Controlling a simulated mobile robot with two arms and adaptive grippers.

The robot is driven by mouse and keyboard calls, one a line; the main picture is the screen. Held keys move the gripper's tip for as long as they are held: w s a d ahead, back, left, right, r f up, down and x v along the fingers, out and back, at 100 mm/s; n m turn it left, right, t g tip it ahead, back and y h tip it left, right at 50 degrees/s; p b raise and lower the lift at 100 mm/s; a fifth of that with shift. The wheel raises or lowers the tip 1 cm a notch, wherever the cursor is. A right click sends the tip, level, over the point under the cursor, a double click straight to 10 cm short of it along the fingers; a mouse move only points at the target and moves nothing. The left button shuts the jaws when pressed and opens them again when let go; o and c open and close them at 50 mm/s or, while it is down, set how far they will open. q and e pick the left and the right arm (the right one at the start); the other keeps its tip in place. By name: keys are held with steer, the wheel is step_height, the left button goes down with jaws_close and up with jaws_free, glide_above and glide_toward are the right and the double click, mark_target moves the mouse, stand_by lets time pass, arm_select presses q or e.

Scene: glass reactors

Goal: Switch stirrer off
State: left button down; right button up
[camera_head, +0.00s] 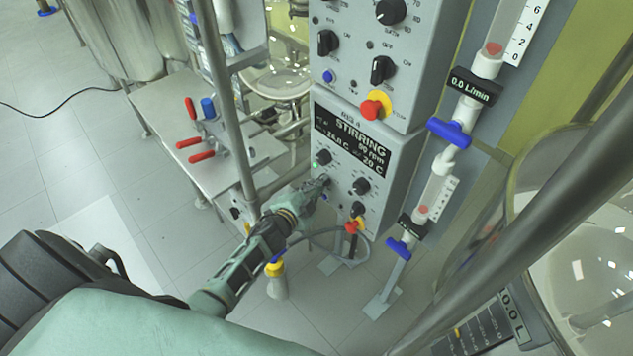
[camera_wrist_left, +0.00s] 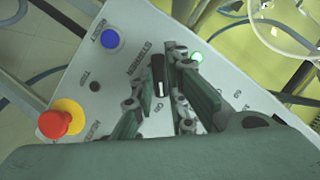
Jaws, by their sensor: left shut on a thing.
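In the left wrist view, the black stirrer knob (camera_wrist_left: 159,75) with a white mark stands between the two green fingers of my left gripper (camera_wrist_left: 171,80), beside a label that seems to read "STIRRER". The gripper is shut on this knob. A green light (camera_wrist_left: 197,57) glows beside it. My right gripper is not in view.
On the same panel are a blue button (camera_wrist_left: 109,39) and a red-and-yellow emergency button (camera_wrist_left: 57,121). Above the box is another panel with black knobs (camera_head: 391,11) and a red-and-yellow button (camera_head: 375,106). Flow meters with blue valves (camera_head: 450,133) stand on the right. A metal pole (camera_head: 228,110) rises left of the box.

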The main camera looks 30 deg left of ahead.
arm_select(q)
steer(key=shift+w+a+r+n+g+h+p, duration=0.15)
steer(key=shift+n+g+h+p, duration=0.4)
steer(key=shift+n+h+p, duration=0.7)
steer(key=shift+a+n+g+h+p, duration=0.15)
steer(key=shift+n+g+h+p, duration=0.45)
steer(key=shift+n+p, duration=1.2)
steer(key=shift+n+b, duration=0.4)
steer(key=shift+n, duration=0.05)
steer(key=c, duration=1.7)
jaws_free()
steer(key=shift+c, duration=0.2)
steer(key=v, duration=1.2)
steer(key=shift+a, duration=0.1)
